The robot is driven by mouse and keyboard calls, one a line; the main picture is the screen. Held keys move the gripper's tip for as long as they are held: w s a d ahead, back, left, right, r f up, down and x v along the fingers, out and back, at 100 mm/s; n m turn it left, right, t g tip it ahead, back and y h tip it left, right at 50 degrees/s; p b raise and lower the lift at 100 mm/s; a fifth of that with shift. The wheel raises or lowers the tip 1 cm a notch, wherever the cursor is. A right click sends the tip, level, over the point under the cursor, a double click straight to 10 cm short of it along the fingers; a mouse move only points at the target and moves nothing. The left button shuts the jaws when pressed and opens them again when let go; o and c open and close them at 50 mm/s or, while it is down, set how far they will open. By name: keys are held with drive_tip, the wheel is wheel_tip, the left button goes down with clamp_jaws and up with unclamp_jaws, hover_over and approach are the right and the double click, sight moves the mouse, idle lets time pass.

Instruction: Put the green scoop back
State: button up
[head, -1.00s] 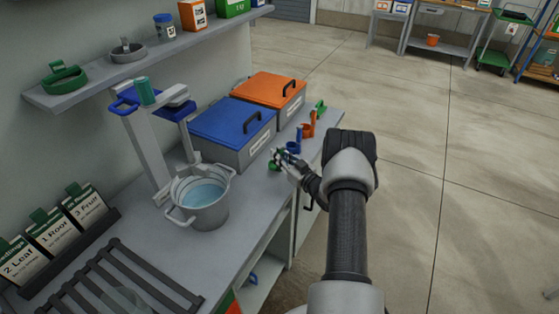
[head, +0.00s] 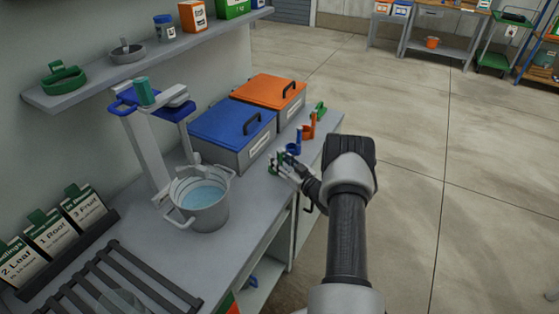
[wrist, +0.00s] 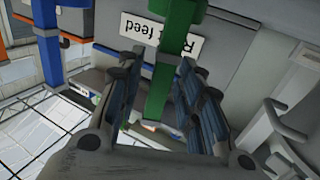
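A green scoop (head: 274,169) is at the bench's front edge, partly hidden by my gripper in the head view. In the wrist view a green upright bar (wrist: 160,85), which looks like its handle, runs down between my fingers. My gripper (wrist: 160,62) is around this bar, with a narrow gap seen on each side, so the fingers look open. In the head view my gripper (head: 283,163) is low over the bench edge.
A blue-lidded bin (head: 233,122) and an orange-lidded bin (head: 268,91) stand behind the row. A metal bucket of water (head: 202,207) is to the left. A wall shelf (head: 100,84) holds a green round holder (head: 64,78). The bench (head: 232,253) is bare in front of the bucket.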

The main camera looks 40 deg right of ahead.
drive_tip(key=shift+r, duration=0.25)
drive_tip(key=s+p, duration=0.3)
drive_tip(key=s, duration=0.9)
drive_tip(key=w+r+n+g+h, duration=0.1)
drive_tip(key=w+r+g+h, duration=0.15)
drive_tip(key=w+r, duration=0.7)
drive_tip(key=s+a+r+g+h, duration=0.1)
drive_tip(key=a+r+g, duration=0.1)
drive_tip(key=a+r, duration=0.4)
drive_tip(key=s+a+r+g, duration=0.1)
drive_tip(key=a+r+g, duration=0.25)
drive_tip(key=r, duration=0.45)
drive_tip(key=s+a+r+m+g, duration=0.1)
drive_tip(key=s+a+r, duration=0.3)
drive_tip(key=s+a, duration=0.3)
drive_tip(key=s+a+r+m+g, duration=0.1)
drive_tip(key=s+a+r, duration=0.2)
drive_tip(key=s+a, duration=0.35)
drive_tip(key=s+a+f+g+y, duration=0.1)
drive_tip(key=s+a, duration=0.5)
drive_tip(key=s, duration=0.3)
drive_tip(key=s+a+n+g+y, duration=0.1)
drive_tip(key=s+a+g+y, duration=0.1)
drive_tip(key=s+a, duration=0.5)
drive_tip(key=shift+s+f, duration=0.35)
drive_tip(key=shift+s, duration=0.8)
